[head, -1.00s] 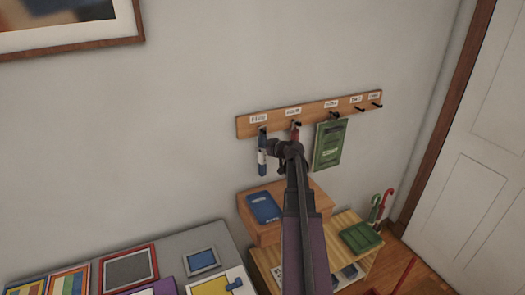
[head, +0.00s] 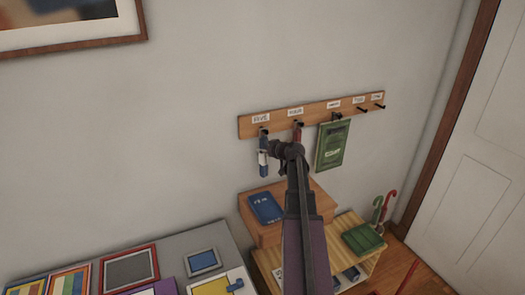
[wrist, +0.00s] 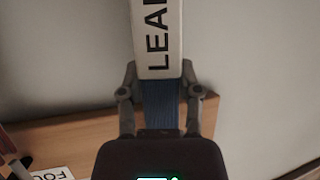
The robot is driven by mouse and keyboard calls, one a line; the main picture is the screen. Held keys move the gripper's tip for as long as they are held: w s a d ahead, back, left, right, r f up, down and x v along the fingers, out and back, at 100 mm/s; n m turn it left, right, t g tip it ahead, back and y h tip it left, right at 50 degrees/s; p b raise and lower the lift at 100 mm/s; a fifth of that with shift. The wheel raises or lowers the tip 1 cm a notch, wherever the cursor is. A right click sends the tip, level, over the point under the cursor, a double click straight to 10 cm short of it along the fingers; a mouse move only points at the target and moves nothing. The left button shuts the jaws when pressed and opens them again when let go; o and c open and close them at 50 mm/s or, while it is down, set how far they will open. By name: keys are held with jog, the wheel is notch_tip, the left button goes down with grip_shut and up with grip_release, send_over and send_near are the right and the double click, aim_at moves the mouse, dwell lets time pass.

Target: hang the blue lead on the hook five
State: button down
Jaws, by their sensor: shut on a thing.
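The blue lead (head: 264,170), with a white tag, hangs upright just below hook five (head: 263,129), the leftmost peg on the wooden rail (head: 247,127). I cannot tell whether its top is around the peg or only in front of it. My gripper (head: 273,148) is at the lead's right side, seen from behind my arm. In the wrist view my gripper (wrist: 160,85) is shut on the lead's blue strap (wrist: 161,105), with the white tag reading "LEA" beyond the fingers. The peg is not visible in the wrist view.
A red item (head: 298,133) hangs on the peg marked four, partly hidden by my arm. A green book-like item (head: 332,147) hangs on the middle peg. The two right pegs are bare. A blue book (head: 265,207) lies on a wooden box below the rail.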

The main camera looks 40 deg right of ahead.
jog(key=shift+c, duration=1)
grip_release()
jog(key=shift+s, duration=0.1)
